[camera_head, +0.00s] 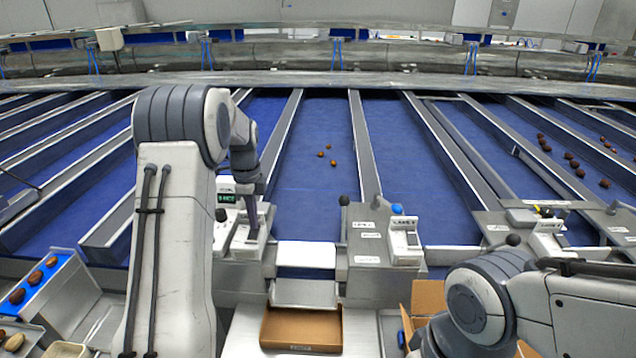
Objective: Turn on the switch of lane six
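A second control box (404,242) with a blue button (397,209) stands right of centre, and a third (546,240) farther right. Their lane labels are too small to read surely. My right gripper is not visible.
Blue lanes (322,200) with metal dividers run away to the back. An open brown box (300,330) sits below the central chute (303,292).

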